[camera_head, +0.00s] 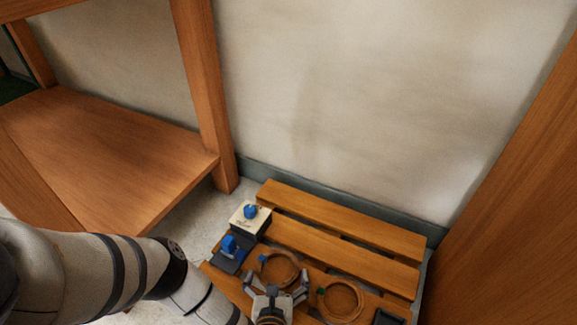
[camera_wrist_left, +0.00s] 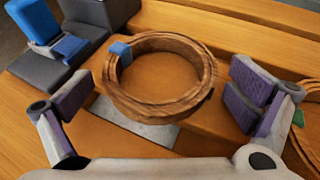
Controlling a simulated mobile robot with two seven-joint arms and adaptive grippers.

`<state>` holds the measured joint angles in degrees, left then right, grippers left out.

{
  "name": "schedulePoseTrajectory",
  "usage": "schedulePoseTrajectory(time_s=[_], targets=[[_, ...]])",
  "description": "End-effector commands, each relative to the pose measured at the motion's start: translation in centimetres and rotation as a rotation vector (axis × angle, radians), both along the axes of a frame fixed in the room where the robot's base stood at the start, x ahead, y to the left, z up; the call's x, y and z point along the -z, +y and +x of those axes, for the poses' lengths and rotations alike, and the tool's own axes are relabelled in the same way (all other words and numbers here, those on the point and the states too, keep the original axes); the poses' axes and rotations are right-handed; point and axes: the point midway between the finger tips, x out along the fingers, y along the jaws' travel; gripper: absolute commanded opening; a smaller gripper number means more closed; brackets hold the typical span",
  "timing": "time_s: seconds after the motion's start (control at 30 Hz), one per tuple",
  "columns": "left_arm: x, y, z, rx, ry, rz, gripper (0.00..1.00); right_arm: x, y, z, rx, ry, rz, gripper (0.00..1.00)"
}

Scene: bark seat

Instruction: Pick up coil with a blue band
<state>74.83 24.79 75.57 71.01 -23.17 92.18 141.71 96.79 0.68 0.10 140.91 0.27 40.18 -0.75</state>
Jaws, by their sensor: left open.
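The coil with a blue band (camera_head: 279,256) is a brown ring lying on the slatted wooden seat. In the left wrist view the coil (camera_wrist_left: 203,90) lies ahead of and between the fingers, with its blue band at the upper left of the ring. My left gripper (camera_head: 277,288) is open and empty, its fingers spread to either side of the coil's near part. In the left wrist view the left gripper (camera_wrist_left: 165,100) shows purple-grey pads apart from the coil. My right gripper is not in view.
A second coil with a green band (camera_head: 341,300) lies to the right on the seat (camera_head: 340,248). A dark block with a blue part (camera_head: 229,254) and a white box with a blue knob (camera_head: 250,217) stand to the left. A wooden panel (camera_head: 500,210) rises at right.

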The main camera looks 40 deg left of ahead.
Motion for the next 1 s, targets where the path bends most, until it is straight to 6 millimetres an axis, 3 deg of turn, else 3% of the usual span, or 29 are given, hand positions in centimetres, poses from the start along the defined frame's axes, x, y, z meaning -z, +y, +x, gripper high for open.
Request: schedulePoseTrajectory(time_s=[0.2, 0.37, 0.7, 0.87, 1.0], targets=[[0.0, 0.0, 0.0, 0.0, 0.0, 0.0, 0.98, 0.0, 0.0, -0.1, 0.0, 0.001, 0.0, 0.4], [0.0, 0.0, 0.0, 0.0, 0.0, 0.0, 0.61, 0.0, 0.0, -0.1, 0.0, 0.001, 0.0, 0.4], [-0.3, 0.0, 0.0, 0.0, -0.001, -0.001, 0.61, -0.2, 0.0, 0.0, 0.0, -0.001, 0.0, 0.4], [-3.1, 0.0, 0.1, -0.001, -0.004, -0.002, 0.61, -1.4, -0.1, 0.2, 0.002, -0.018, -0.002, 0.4], [-7.8, 0.0, 0.3, 0.001, -0.011, -0.003, 0.61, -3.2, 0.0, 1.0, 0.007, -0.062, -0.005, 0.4]])
